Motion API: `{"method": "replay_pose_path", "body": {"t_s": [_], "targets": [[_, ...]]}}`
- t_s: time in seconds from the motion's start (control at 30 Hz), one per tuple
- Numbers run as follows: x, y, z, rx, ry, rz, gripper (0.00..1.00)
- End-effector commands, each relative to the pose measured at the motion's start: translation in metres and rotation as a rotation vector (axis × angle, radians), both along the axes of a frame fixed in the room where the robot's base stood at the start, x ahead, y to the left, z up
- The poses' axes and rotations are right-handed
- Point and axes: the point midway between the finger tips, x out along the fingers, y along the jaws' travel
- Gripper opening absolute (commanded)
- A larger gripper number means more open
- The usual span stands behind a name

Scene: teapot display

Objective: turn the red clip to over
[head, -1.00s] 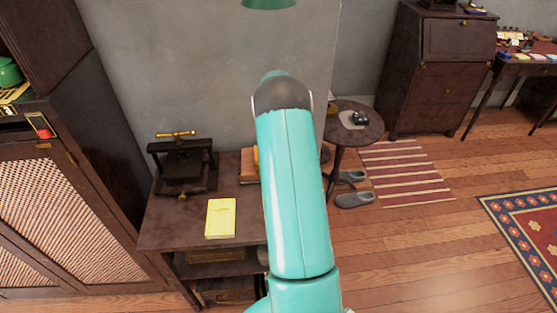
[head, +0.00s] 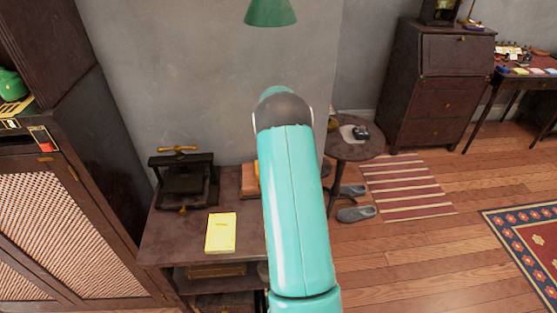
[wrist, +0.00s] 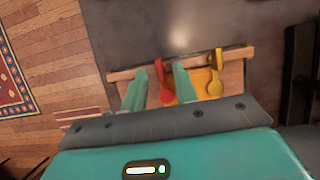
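In the wrist view a red clip (wrist: 166,93) with a round end lies against a light wooden piece (wrist: 124,76). A yellow clip (wrist: 215,86) of like shape is to its right. My gripper (wrist: 160,70) is open, its two teal fingers apart with the red clip showing between them. I cannot tell whether either finger touches the clip. In the head view my arm hides the gripper and both clips. Part of an orange-brown wooden thing (head: 249,181) shows left of my arm on the dark table (head: 165,238).
A black press (head: 184,185) and a yellow pad (head: 221,233) stand on the table left of my arm. A small round table (head: 352,150) is to the right, with grey slippers (head: 356,214) below. A dark cabinet (head: 60,220) stands at the left. A green lampshade (head: 270,14) hangs above.

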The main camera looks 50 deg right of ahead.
Motion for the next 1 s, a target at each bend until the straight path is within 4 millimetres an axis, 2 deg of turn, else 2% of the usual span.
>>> {"method": "replay_pose_path", "body": {"t_s": [0.17,0.4,0.6,0.77,1.0], "targets": [[0.009,-0.007,0.026,-0.004,-0.003,0.0,0.29],[0.025,-0.02,0.075,-0.005,-0.004,0.0,0.29],[0.035,-0.029,0.109,-0.004,-0.003,0.0,0.29],[0.039,-0.032,0.122,-0.003,-0.003,0.0,0.29],[0.04,-0.033,0.123,-0.001,-0.002,0.0,0.29]]}}
